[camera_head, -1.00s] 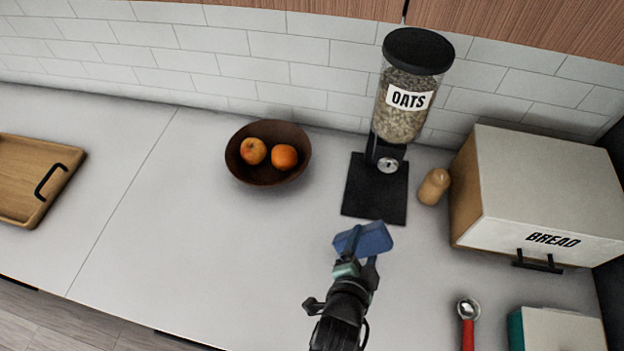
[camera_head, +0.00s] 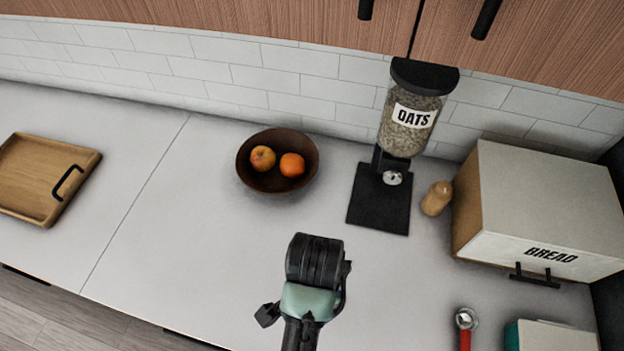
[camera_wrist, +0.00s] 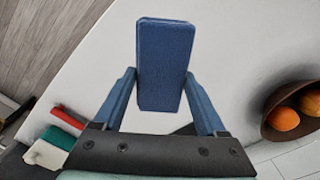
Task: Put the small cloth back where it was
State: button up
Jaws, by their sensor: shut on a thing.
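The small cloth (camera_wrist: 165,50) is a blue, folded, flat-sided piece in the wrist view. My gripper (camera_wrist: 162,80) is shut on it, with one blue finger against each side, and the cloth sticks out past the fingertips. It is held over the light grey counter (camera_wrist: 235,50); its height above it is hard to tell. In the head view only the dark and green wrist part of my arm shows, in front of the fruit bowl; the fingers and the cloth are hidden there.
A brown bowl (camera_head: 252,178) with fruit stands behind my wrist. An oats dispenser (camera_head: 408,115), a small wooden shaker (camera_head: 436,198) and a bread box (camera_head: 545,205) stand to the right. A red-handled tool (camera_head: 465,335) lies front right. A wooden tray (camera_head: 30,180) is left; the counter between is clear.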

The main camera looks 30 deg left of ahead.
notch_tip(320, 180, down, 10)
jog(key=shift+s+r+p, duration=0.15)
jog(key=shift+p, duration=0.35)
jog(key=o, duration=1.1)
jog(key=shift+o, duration=0.2)
notch_tip(320, 180, up, 12)
jog(key=shift+r, duration=0.1)
jog(key=shift+s, duration=0.15)
